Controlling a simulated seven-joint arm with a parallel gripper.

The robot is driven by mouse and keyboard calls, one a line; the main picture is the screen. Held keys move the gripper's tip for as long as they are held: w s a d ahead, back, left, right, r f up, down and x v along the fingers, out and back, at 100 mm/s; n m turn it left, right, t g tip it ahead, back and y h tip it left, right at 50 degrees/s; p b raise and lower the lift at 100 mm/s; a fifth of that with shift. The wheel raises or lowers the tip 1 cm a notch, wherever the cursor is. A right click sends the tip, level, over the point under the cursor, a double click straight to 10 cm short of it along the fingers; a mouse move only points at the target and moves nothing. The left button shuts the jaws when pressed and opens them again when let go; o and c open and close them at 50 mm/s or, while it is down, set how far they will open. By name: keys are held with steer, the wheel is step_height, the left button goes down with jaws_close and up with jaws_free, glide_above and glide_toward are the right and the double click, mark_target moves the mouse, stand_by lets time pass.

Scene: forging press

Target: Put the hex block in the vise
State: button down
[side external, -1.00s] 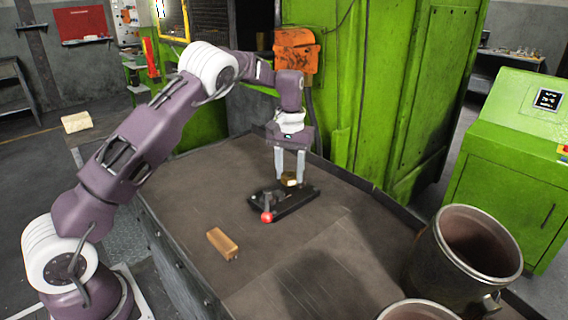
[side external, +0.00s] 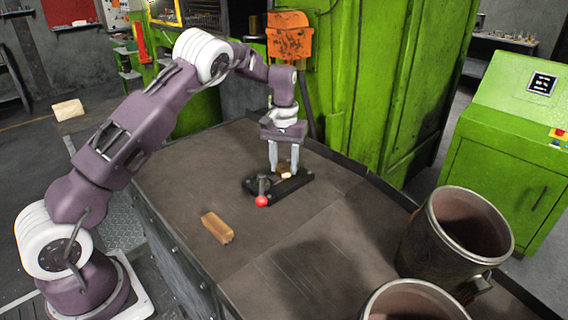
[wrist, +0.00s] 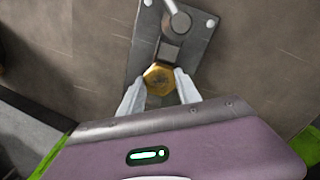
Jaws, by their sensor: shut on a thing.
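The hex block (wrist: 159,78) is brass-coloured and six-sided. In the wrist view it sits between the two fingertips of my gripper (wrist: 159,88), which are shut on it. In the side view my gripper (side external: 284,170) points straight down over the vise, and its fingers partly hide the block. The vise (side external: 292,184) is a dark, flat fixture with a red-knobbed lever (side external: 262,199) at its near end. In the wrist view the vise base (wrist: 145,46) runs under and beyond the block. I cannot tell whether the block touches the vise.
A wooden-coloured block (side external: 217,228) lies on the brown table (side external: 170,185), nearer the camera than the vise. Two large metal buckets stand at the right, one whole (side external: 425,262) and one (side external: 415,312) cut by the frame. The green machine (side external: 400,80) rises behind the table.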

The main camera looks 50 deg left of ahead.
steer(key=shift+f, duration=0.15)
steer(key=c, duration=0.8)
jaws_free()
steer(key=shift+o, duration=0.2)
steer(key=shift+r, duration=3.95)
